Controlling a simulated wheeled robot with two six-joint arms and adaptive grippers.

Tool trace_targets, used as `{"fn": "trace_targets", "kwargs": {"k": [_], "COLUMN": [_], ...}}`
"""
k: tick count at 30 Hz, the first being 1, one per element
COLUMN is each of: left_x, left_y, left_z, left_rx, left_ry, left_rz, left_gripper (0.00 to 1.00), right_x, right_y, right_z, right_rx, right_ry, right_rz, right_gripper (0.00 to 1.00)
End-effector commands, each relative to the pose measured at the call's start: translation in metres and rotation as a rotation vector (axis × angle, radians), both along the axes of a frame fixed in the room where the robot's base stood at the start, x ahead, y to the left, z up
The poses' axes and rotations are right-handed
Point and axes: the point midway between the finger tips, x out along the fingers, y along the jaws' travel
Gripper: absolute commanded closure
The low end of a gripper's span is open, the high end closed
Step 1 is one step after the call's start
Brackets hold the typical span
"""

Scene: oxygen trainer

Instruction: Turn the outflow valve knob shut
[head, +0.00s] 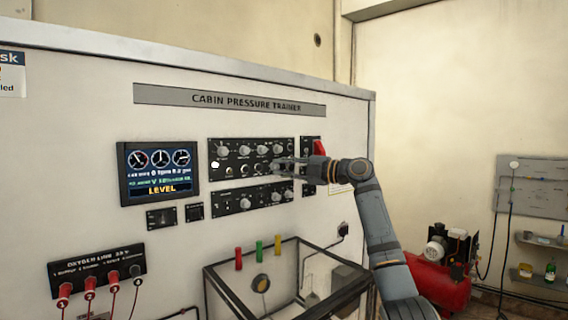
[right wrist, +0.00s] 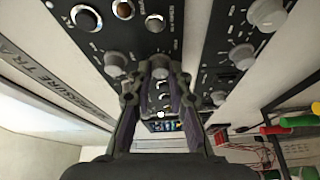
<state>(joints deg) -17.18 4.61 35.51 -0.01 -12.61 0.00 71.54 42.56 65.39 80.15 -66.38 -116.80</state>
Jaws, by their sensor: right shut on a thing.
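The upper black control panel (head: 212,165) carries several grey knobs in rows. My right gripper (head: 279,165) reaches in from the right at the panel's right part. In the right wrist view its two fingers (right wrist: 160,75) are closed around a grey knob (right wrist: 160,62), which is partly hidden between them. The knob's label and pointer are too small or covered to read, so its setting cannot be told. The display (head: 158,172) left of the panel reads LEVEL. My left gripper is in neither view.
A lower knob panel (head: 235,199) sits just below. A red switch cover (head: 319,147) is close to the right of my gripper. A dark-framed clear box (head: 207,290) stands below, with red, green and yellow handles behind it. A red compressor (head: 440,285) is at the right.

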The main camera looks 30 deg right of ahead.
Motion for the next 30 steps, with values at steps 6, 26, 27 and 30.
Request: {"fn": "trace_targets", "kwargs": {"k": [6,26,27,30], "left_x": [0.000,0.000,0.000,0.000], "left_y": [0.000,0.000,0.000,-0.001], "left_z": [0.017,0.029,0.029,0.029], "left_rx": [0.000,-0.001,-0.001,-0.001], "left_ry": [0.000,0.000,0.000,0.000], "left_rz": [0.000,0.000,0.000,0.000], "left_gripper": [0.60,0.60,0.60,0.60], "right_x": [0.000,0.000,0.000,0.000], "right_y": [0.000,0.000,0.000,0.000], "right_z": [0.006,0.004,0.004,0.004], "right_rx": [-0.157,-0.337,-0.337,-0.337], "right_ry": [-0.014,-0.028,-0.028,-0.028], "right_rz": [-0.001,-0.002,-0.002,-0.002], "right_gripper": [1.00,1.00,1.00,1.00]}}
